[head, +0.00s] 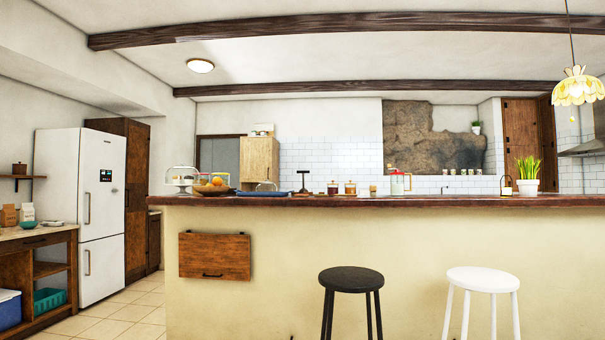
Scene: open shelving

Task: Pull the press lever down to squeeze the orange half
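A small dark T-shaped upright object (303,182) stands on the counter left of centre; it is too small to tell whether it is the press and its lever. Orange fruit (217,181) shows in a dark bowl (205,190) at the counter's left end. I cannot make out an orange half. My gripper is not in view.
A long counter (430,201) with a dark wooden top crosses the view. Jars (350,188), a glass pitcher (397,183) and a potted plant (528,177) stand on it. A black stool (351,280) and a white stool (483,280) stand in front. Tiled floor (125,310) is open at left.

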